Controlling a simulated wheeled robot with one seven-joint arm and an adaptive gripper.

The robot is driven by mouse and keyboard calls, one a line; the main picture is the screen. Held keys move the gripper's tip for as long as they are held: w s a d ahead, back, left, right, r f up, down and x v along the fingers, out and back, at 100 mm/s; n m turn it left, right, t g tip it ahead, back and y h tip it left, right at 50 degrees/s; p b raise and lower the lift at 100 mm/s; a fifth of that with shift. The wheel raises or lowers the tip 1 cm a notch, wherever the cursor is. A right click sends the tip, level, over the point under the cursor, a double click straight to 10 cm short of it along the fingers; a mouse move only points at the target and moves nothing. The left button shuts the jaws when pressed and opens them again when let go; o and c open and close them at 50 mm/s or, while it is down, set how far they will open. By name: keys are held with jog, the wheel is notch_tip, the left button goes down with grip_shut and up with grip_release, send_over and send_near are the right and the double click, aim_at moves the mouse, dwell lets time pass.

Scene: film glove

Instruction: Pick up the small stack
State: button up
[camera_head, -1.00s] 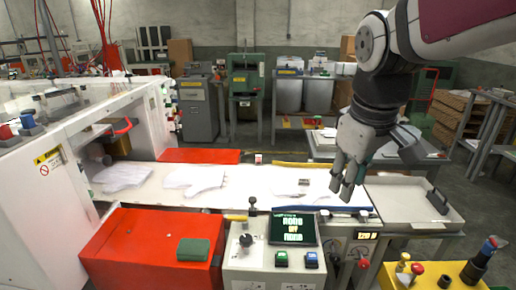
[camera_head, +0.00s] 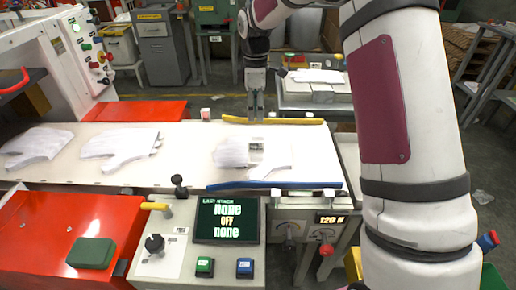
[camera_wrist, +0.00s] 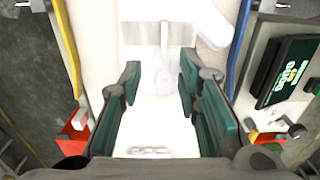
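Several white glove-shaped film pieces lie on the pale belt (camera_head: 190,172). The smallest pile, which I take for the small stack (camera_head: 232,153), lies right of the two larger gloves (camera_head: 122,147) (camera_head: 36,146). A small grey-white block (camera_head: 256,149) shows at its right side. My gripper (camera_head: 256,115) points down over the far half of the belt, behind the block in the head view. In the wrist view my gripper (camera_wrist: 158,88) has its green-padded fingers apart, with white belt between them. White on white makes the stack's outline there hard to tell.
A yellow bar (camera_head: 273,121) edges the belt's far side and a blue bar (camera_head: 275,185) its near side. A control panel with a screen (camera_head: 227,220) and a red box (camera_head: 60,235) stand in front. A white machine (camera_head: 70,60) is at the left.

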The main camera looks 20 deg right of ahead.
aim_at(258, 142)
notch_tip(258, 142, down, 8)
jog(key=shift+r, duration=0.1)
jog(key=f, duration=0.3)
jog(key=s+f, duration=0.1)
jog(key=shift+d+f, duration=0.2)
jog(key=shift+d, duration=0.05)
jog(key=shift+w+f, duration=0.1)
jog(key=shift+f, duration=0.4)
grip_shut()
